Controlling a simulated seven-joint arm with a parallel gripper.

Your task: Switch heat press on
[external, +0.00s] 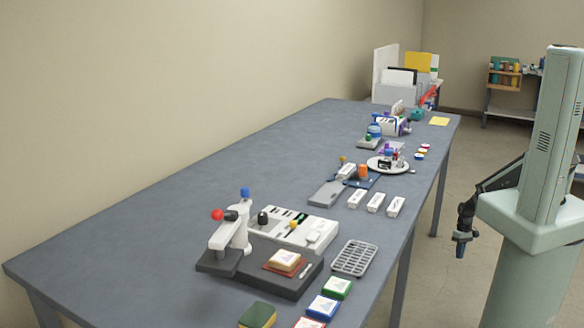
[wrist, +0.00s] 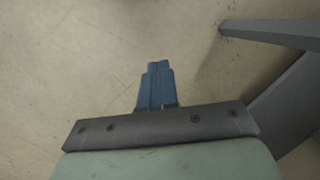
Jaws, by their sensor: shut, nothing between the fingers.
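What looks like the heat press (external: 236,243) stands at the near end of the grey table in the external view. It has a dark flat base, a white upright arm and red and blue knobs. A small cream-topped block on a reddish pad (external: 283,262) lies on its base. I cannot make out which part is its switch. My gripper (external: 460,250) hangs beside the table's right side, far from the press and pointing down. In the wrist view its blue fingers (wrist: 157,68) are together and empty above bare floor.
A white panel (external: 318,232) with small knobs is behind the press. A grey rack (external: 355,258) and several coloured blocks lie to its right. White boxes (external: 376,202) and a round plate (external: 387,165) stand farther along the table (external: 200,190). The table's left side is clear.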

